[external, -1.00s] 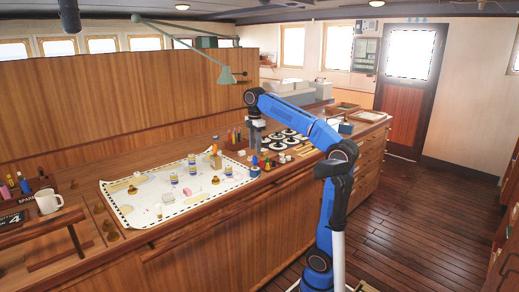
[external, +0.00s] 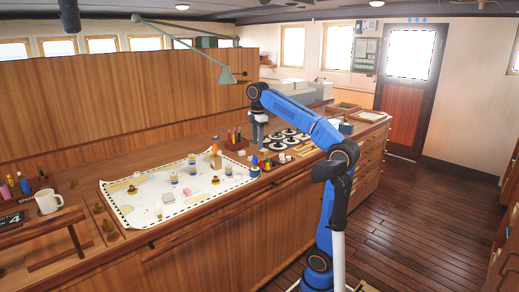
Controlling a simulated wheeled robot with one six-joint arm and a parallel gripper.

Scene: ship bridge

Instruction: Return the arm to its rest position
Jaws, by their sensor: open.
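My blue arm (external: 305,117) rises beside the long wooden counter and bends over it. My gripper (external: 257,143) points down over the counter, just right of the chart and near the rack of dark round pieces. Its jaws are small in this view, and it appears empty. The arm is still stretched out over the counter top.
A chart (external: 140,213) with several small items lies on the counter. A pen holder (external: 237,141) stands close left of my gripper, and a lamp (external: 226,76) hangs above. A white mug (external: 48,201) is at far left. The floor (external: 420,215) at right is clear.

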